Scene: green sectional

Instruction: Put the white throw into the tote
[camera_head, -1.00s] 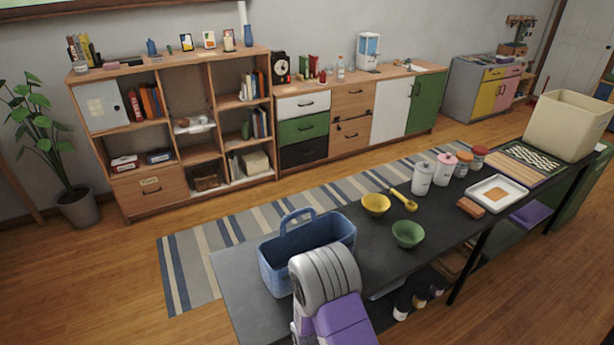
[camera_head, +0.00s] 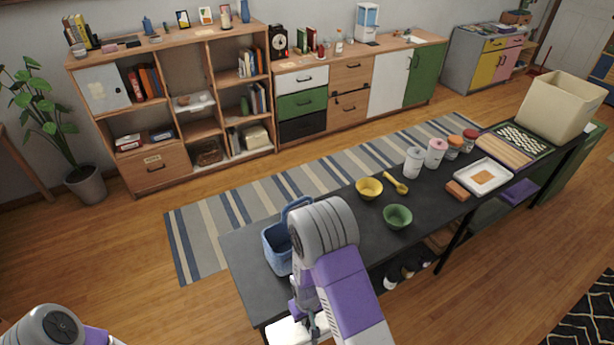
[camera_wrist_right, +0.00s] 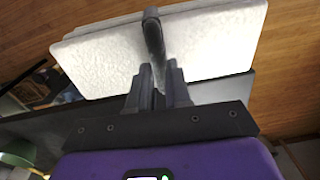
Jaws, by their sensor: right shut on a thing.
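The white throw (camera_head: 287,331) is a folded, flat bundle at the bottom of the head view, by the near left end of the dark table. It fills much of the right wrist view (camera_wrist_right: 105,60). My right gripper (camera_wrist_right: 158,65) is shut on it, with a finger across its middle; in the head view the gripper (camera_head: 309,312) is partly hidden by my arm. The blue tote (camera_head: 275,252) stands upright on the table, its handle up, just beyond my right arm, which hides its right part. My left gripper is out of view; only part of that arm shows.
A yellow bowl (camera_head: 369,189), a green bowl (camera_head: 397,217) and a yellow scoop (camera_head: 396,184) lie right of the tote on the table (camera_head: 245,262). Several canisters, a white tray (camera_head: 483,176) and a beige bin (camera_head: 556,107) are farther right. Shelves line the wall.

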